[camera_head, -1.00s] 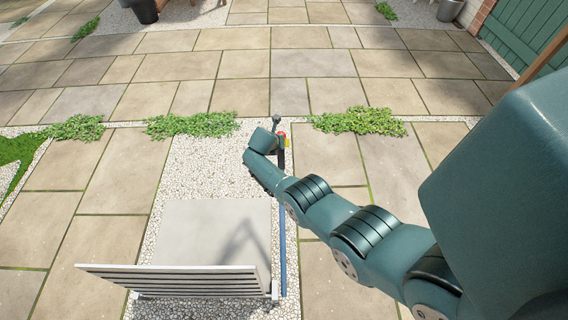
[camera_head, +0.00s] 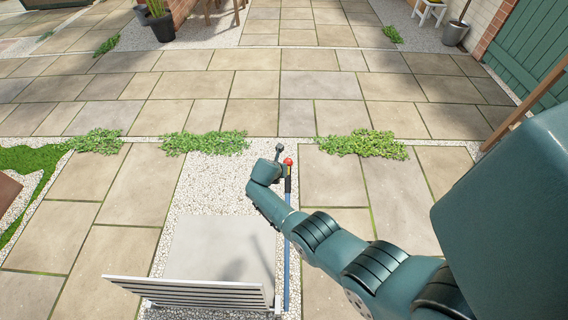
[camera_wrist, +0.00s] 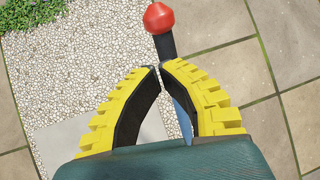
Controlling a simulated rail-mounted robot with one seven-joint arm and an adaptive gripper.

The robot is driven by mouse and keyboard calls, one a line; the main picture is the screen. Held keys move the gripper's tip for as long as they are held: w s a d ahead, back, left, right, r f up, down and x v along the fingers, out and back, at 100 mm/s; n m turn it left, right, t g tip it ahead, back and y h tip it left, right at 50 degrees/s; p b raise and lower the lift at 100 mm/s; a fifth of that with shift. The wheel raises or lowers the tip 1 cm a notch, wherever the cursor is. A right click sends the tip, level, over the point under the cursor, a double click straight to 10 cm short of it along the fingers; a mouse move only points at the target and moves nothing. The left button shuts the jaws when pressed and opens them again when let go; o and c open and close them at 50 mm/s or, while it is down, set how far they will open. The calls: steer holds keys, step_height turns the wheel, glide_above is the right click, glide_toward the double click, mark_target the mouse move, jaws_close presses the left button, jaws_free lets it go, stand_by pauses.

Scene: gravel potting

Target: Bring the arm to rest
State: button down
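My gripper (camera_wrist: 157,68) shows in the wrist view with two yellow ribbed fingers and black inner pads. Its fingertips nearly meet, and I see nothing held between them. In the head view my teal arm reaches in from the right, and its far end hangs above the white gravel; the fingers cannot be made out there.
A blue pole with a red knob (camera_head: 288,161) is close beside the arm's end; its red knob (camera_wrist: 158,17) is just beyond the fingertips. A pale slab (camera_head: 222,245) and a slatted grey panel (camera_head: 190,292) are below. Paving (camera_head: 335,180) is open around.

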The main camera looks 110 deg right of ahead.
steer(key=p+v, duration=0.2)
steer(key=v, duration=0.2)
steer(key=shift+w+a+r, duration=0.2)
steer(key=shift+a+r, duration=0.05)
